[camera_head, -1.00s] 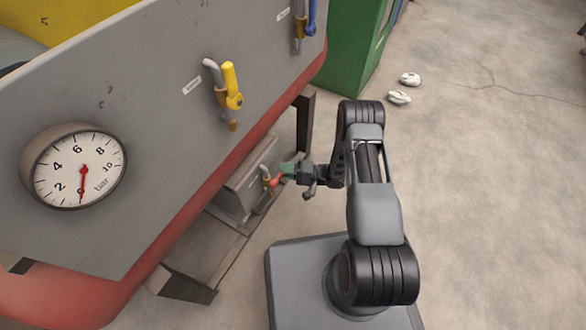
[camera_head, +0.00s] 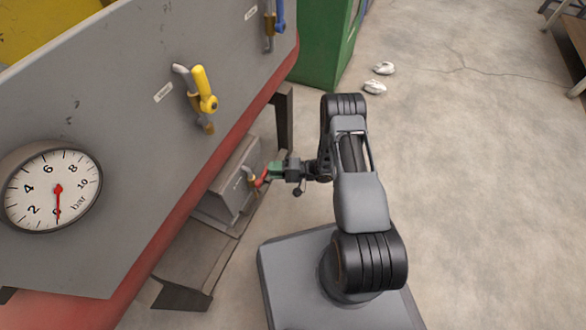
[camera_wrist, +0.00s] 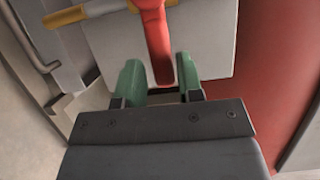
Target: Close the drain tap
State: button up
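The drain tap is low on the machine, on a grey box, with a red lever handle (camera_head: 261,179) and a pale bent pipe (camera_head: 247,172). In the wrist view the red handle (camera_wrist: 158,45) points down between my two green fingers, and a brass and white pipe (camera_wrist: 88,10) crosses the top. My gripper (camera_head: 272,171) is at the end of the handle. In the wrist view its fingers (camera_wrist: 161,82) stand apart on either side of the handle, with narrow gaps visible. The tap's body is mostly out of the wrist view.
A grey panel above carries a gauge (camera_head: 52,188) reading about 0 bar, a yellow-handled tap (camera_head: 203,88) and a blue-handled tap (camera_head: 279,14). A red beam (camera_head: 215,150) runs below it. A support leg (camera_head: 285,118) stands behind the box. Open floor lies to the right.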

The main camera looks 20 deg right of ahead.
jog(key=p+v, duration=0.2)
jog(key=v, duration=1)
jog(key=shift+s, duration=0.15)
jog(key=w+d+r+n+t+h+p, duration=0.15)
jog(key=w+r+h+p, duration=0.3)
jog(key=r, duration=0.55)
jog(key=w+d+r+t+h+p, duration=0.2)
jog(key=w+r+h+p, duration=0.3)
jog(key=r, duration=0.6)
jog(key=w+d+r+n+t+h+p, duration=0.1)
jog(key=w+d+r+t+h+p, duration=0.15)
jog(key=w+r+p, duration=0.55)
jog(key=s+r+g+h+p, duration=0.1)
jog(key=s+r+h+p, duration=0.4)
jog(key=r, duration=1)
jog(key=s+r+g+h+p, duration=0.3)
jog(key=s+r, duration=0.5)
jog(key=r, duration=0.6)
jog(key=s+a+r+g+y+p, duration=0.1)
jog(key=s+a+r+p, duration=0.3)
jog(key=s, duration=0.4)
jog(key=s+a+r+g+y+p, duration=0.1)
jog(key=s+a+r+p, duration=0.3)
jog(key=s, duration=0.5)
notch_tip(320, 180, up, 2)
jog(key=shift+r+n+g+y, duration=0.1)
jog(key=shift+n+g+y, duration=0.3)
jog(key=shift+n+g, duration=0.1)
